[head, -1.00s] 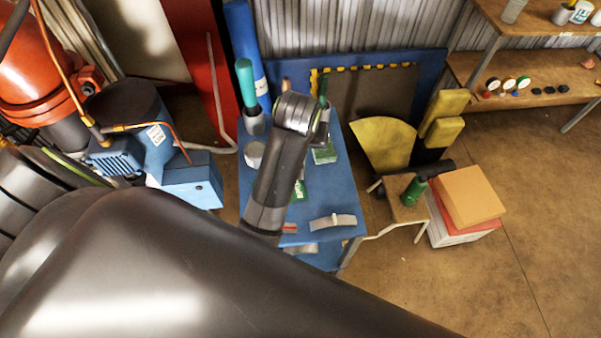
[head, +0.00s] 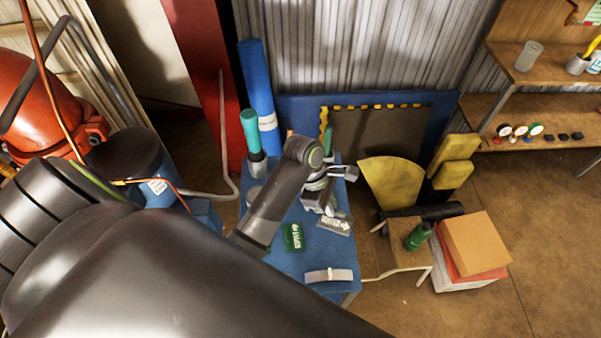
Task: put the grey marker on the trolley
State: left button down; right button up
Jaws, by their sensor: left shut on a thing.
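The grey marker (head: 333,224) is a small flat plate with pale lettering and an arrow. It shows over the blue top of the trolley (head: 312,262), right of the middle. My left gripper (head: 332,208) reaches over the trolley from the left and is shut on the marker at its upper edge. The fingertips are small and partly hidden by the wrist. I cannot tell whether the marker touches the top. My right gripper is not in view.
A green plate (head: 292,237) and a pale strip (head: 330,275) lie on the trolley. A small stool (head: 405,232) with a green bottle (head: 418,236) and stacked boxes (head: 474,245) stand to the right.

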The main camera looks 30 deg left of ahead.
pick_arm(q)
jog(key=shift+d+f, duration=0.15)
jog(key=shift+f, duration=0.2)
jog(key=shift+n, duration=0.3)
notch_tip(320, 180, down, 5)
jog(key=shift+r, duration=0.1)
jog(key=shift+f+p, duration=0.35)
jog(key=shift+f, duration=1.9)
jog(key=c, duration=1.5)
grip_release()
jog(key=shift+c, duration=0.2)
jog(key=v, duration=1.2)
jog(key=shift+s, duration=0.2)
